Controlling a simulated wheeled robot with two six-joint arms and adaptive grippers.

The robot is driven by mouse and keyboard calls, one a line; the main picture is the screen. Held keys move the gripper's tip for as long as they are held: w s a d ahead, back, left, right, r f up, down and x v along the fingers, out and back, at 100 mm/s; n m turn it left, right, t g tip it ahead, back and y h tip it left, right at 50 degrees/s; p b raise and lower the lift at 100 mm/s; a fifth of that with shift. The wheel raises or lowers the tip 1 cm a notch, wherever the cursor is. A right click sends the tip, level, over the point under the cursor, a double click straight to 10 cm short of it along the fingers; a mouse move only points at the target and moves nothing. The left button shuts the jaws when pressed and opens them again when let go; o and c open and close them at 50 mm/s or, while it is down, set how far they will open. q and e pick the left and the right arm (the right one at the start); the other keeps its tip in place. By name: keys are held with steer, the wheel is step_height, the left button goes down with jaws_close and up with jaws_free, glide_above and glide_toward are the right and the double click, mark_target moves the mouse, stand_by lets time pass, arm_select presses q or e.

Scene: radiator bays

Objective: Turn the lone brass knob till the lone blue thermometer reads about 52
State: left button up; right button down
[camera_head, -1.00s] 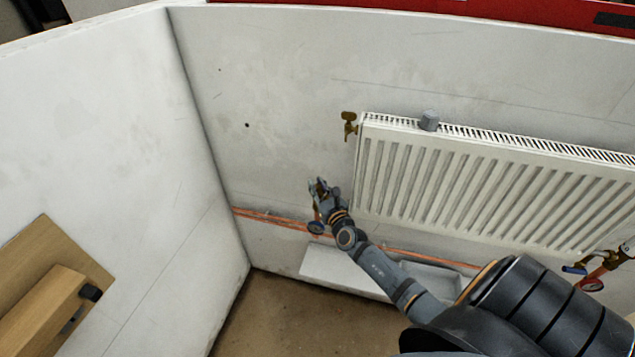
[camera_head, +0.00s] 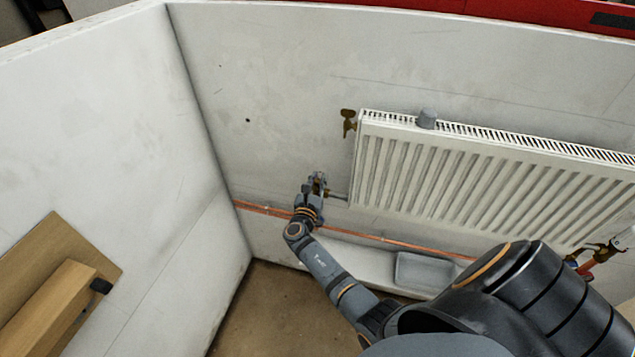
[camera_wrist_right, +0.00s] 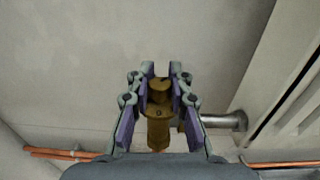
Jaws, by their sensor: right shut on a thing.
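The brass knob (camera_wrist_right: 160,88) sits at the lower left corner of the radiator, on a pipe stub. In the right wrist view it stands between both fingers of my right gripper (camera_wrist_right: 161,78), which is shut on it. In the head view my right gripper (camera_head: 318,181) is at the stub left of the radiator, and it hides most of the knob. The blue thermometer is hidden behind my right gripper and arm in the head view, and does not show in the right wrist view. No reading can be seen. My left gripper is not in view.
A white radiator (camera_head: 480,185) hangs on the pale wall, with a brass valve (camera_head: 348,120) at its upper left. More brass fittings (camera_head: 605,248) are at its lower right. Copper pipes (camera_head: 262,209) run low along the wall. A grey tray (camera_head: 425,272) lies below the radiator.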

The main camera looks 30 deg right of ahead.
steer(key=shift+f, duration=0.15)
stand_by(0.4)
steer(key=c, duration=1.2)
jaws_free()
steer(key=shift+a, duration=0.1)
steer(key=shift+s, duration=0.1)
steer(key=v, duration=0.7)
steer(key=shift+a, duration=0.25)
